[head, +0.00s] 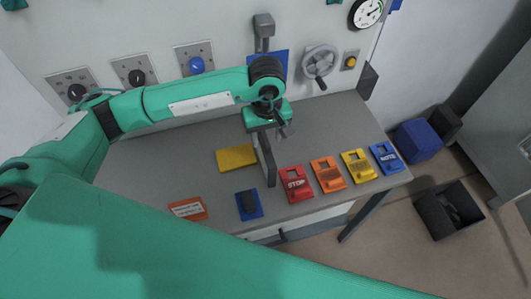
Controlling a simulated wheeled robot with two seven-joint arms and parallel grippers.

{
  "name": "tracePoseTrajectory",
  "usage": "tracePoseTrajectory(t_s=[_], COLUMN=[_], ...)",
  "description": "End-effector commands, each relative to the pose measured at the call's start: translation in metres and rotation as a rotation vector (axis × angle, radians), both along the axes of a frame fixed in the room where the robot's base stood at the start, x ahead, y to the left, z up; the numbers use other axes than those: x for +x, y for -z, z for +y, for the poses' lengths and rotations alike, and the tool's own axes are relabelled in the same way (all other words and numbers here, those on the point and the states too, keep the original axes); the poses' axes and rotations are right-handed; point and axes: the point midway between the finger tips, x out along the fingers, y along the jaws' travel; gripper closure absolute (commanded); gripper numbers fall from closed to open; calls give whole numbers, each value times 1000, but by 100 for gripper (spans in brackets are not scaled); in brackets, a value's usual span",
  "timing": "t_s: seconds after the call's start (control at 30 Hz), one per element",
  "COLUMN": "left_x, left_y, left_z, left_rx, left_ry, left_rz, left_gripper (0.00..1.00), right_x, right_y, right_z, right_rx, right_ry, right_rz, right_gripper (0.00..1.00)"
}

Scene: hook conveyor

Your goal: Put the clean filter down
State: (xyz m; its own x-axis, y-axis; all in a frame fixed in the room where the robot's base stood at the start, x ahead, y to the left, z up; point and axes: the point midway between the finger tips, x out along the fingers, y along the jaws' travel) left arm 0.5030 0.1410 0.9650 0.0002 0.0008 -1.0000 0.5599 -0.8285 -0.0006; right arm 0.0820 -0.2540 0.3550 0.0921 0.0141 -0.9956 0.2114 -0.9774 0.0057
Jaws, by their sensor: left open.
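No thing in the head view is marked clearly as the clean filter. My left gripper (265,158) is open and points down over the grey table (190,160), with its dark fingers just right of a flat yellow pad (234,158). I see nothing held between the fingers, though the gap is partly hidden. A blue plate with a dark block (249,205) lies on the table nearer me, below the gripper in the picture. My right gripper is not in view.
A red STOP tag (295,184), an orange tag (328,174), a yellow tag (358,166) and a blue tag (386,158) line the table's right. An orange label plate (188,208) lies front left. A black bin (449,211) stands on the floor. Wall knobs and a handwheel (320,62) stand behind.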

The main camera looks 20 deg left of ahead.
Motion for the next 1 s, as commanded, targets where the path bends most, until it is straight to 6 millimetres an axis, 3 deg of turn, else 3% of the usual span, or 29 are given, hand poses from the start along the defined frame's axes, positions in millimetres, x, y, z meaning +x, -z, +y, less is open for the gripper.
tracePoseTrajectory(t_s=[0.1, 0.3, 0.53, 0.8, 1.0], left_x=[-1, 0, 0, 0, 0], left_y=[12, 33, 35, 35, 35], left_z=[3, 2, 2, 3, 2], left_rx=[0, 0, 0, 0, 0], left_ry=[-2, -1, 0, 0, 0], left_rz=[5, 1, 0, 0, 0], left_gripper=[53, 53, 53, 100, 100], right_x=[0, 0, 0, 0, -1], right_y=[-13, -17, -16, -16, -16], right_z=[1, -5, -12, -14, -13], right_rx=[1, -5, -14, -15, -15], right_ry=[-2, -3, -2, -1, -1], right_rz=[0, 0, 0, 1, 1], right_gripper=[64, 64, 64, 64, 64])
